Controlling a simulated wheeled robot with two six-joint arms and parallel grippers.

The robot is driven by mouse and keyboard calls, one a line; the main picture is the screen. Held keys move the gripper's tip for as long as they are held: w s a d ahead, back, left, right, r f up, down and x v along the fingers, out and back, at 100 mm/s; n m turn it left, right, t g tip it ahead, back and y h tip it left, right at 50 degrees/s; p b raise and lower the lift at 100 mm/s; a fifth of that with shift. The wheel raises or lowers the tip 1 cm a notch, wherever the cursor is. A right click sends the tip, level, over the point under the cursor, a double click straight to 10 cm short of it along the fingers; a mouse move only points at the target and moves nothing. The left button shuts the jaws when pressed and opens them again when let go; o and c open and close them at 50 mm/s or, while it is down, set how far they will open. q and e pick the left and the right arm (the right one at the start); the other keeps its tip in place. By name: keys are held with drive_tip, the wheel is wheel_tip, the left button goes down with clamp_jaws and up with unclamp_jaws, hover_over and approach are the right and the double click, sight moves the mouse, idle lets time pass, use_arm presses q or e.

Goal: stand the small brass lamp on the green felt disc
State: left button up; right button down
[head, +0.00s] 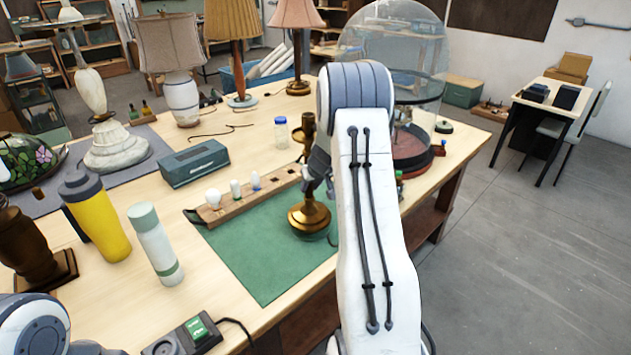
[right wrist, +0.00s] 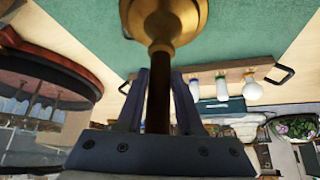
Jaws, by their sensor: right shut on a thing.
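The small brass lamp (head: 309,217) is upright, with a round brass base and a dark stem. My right gripper (head: 318,168) is shut on its stem, partly hidden by my right arm; the right wrist view shows the stem (right wrist: 158,100) between the fingers. The base is over the right part of a green rectangular mat (head: 255,255); I cannot tell whether it touches. My left gripper is not in view.
The glass dome (head: 425,75) on its reddish base stands behind my right arm. A wooden strip with bulbs (head: 235,200) lies along the mat's back edge. A yellow bottle (head: 98,218), a pale bottle (head: 155,245) and a grey-green box (head: 194,163) stand to the left.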

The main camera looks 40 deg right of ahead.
sight(311, 194)
drive_tip(key=shift+f+b, duration=0.35)
drive_tip(key=shift+f, duration=1.15)
drive_tip(key=shift+f, duration=0.1)
drive_tip(key=c, duration=0.5)
unclamp_jaws()
drive_tip(key=shift+c, duration=0.2)
